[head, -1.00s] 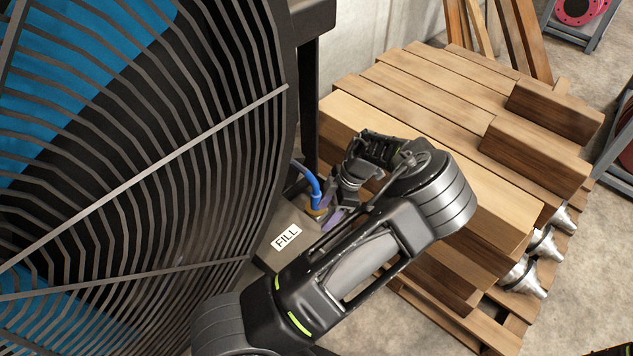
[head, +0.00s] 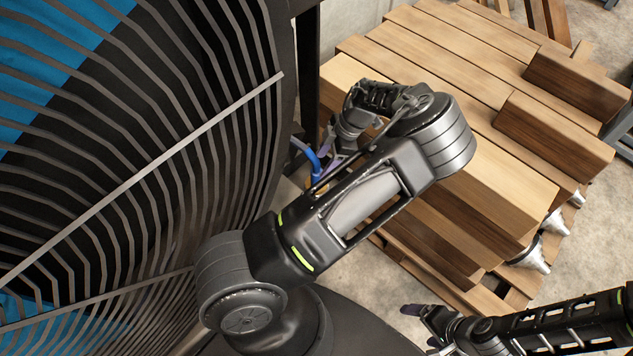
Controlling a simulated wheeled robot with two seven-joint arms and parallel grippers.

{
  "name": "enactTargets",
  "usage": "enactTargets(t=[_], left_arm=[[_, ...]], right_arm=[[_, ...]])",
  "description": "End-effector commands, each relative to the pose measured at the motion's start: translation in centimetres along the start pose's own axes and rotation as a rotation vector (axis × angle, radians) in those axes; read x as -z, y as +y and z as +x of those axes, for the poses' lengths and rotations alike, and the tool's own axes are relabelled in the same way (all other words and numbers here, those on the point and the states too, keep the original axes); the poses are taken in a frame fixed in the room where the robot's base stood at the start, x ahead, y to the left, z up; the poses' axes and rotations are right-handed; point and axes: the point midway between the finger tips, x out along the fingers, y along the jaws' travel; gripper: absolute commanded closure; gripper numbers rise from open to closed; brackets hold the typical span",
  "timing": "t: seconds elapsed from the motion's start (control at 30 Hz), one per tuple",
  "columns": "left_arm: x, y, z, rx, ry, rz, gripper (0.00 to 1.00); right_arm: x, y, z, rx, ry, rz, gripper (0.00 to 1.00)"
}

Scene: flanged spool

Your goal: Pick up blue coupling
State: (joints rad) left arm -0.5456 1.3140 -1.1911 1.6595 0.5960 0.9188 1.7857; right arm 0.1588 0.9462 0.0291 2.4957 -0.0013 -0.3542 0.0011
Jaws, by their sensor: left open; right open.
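The blue coupling (head: 314,162) shows as a blue curved hose end beside the fan-like guard, left of centre. Its lower end is partly hidden behind my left arm. My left gripper (head: 329,170) is open, with its purple fingertips close to the right side of the blue coupling. I cannot tell whether they touch it or reach around it. My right gripper (head: 424,328) is open and empty at the lower right, over the floor and well away from the coupling.
A large dark slatted guard (head: 150,180) fills the left side. A wooden pallet stack with loose beams (head: 555,135) stands at the right, with metal cones (head: 530,256) at its edge. Concrete floor (head: 590,235) is clear at the lower right.

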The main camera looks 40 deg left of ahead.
Motion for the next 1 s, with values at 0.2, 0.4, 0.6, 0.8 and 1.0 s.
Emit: enactTargets(t=[0.2,0.4,0.6,0.8,1.0], left_arm=[[0.0,0.0,0.7,-0.001,0.0,-0.001,0.45],[0.1,0.0,0.9,0.0,0.001,-0.001,0.45],[0.4,-0.2,3.1,0.002,0.004,-0.001,0.45],[0.2,-0.1,5.6,0.0,0.0,0.0,0.45],[0.1,-0.1,5.9,-0.001,-0.001,0.0,0.45]], right_arm=[[0.0,-0.1,-0.1,0.0,0.0,0.0,0.15],[0.0,-0.1,-0.2,0.0,0.0,0.0,0.15],[0.0,-0.4,-1.1,-0.001,-0.001,0.0,0.15],[-0.1,-0.5,-1.4,-0.003,-0.003,0.002,0.15],[-0.1,-0.5,-1.3,-0.003,-0.003,0.002,0.15]])
